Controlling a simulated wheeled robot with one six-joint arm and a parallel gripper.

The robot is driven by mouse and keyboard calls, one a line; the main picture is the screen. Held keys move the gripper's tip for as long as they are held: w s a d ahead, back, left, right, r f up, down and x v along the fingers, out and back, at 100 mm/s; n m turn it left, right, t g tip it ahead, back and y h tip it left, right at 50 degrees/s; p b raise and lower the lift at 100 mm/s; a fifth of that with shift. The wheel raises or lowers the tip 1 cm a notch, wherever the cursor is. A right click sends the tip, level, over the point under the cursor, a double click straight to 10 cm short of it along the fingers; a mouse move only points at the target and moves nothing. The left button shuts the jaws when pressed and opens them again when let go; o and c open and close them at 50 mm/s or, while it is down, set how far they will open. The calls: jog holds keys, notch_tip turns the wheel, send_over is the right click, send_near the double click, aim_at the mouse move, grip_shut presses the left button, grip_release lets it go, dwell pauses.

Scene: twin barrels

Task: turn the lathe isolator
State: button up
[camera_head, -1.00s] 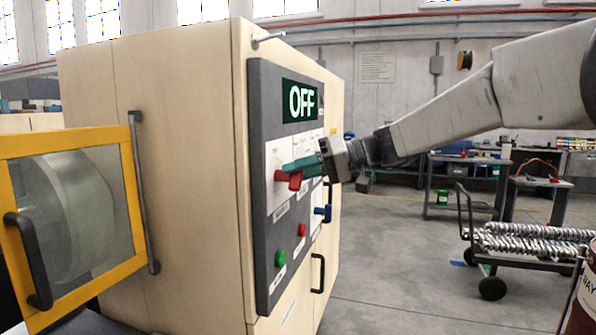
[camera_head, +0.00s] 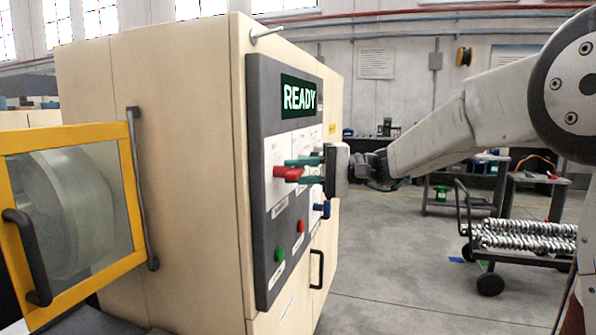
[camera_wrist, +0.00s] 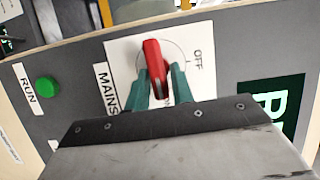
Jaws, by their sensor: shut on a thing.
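The lathe isolator is a red handle (camera_head: 288,173) on a white plate on the grey control panel (camera_head: 262,80). In the wrist view the red handle (camera_wrist: 155,68) sits by the label MAINS, with OFF printed on the plate to its right. My gripper (camera_head: 304,169) has green fingers on both sides of the handle and is shut on it; the fingers also show in the wrist view (camera_wrist: 158,84). The panel's display (camera_head: 299,97) reads READY. The handle's base is partly hidden by the fingers.
Below the handle are a green button (camera_head: 279,254), a red button (camera_head: 300,228) and a blue handle (camera_head: 322,209). A yellow-framed guard door (camera_head: 128,200) stands at left. A cart (camera_head: 500,250) with metal parts is at right, with clear floor between.

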jog(key=shift+m, duration=0.3)
dwell(0.4)
jog(key=o, duration=0.8)
jog(key=shift+d, duration=0.1)
jog(key=shift+w+d+f, duration=0.1)
jog(key=shift+d, duration=1.8)
jog(key=shift+w+d, duration=0.1)
jog(key=shift+d, duration=1.8)
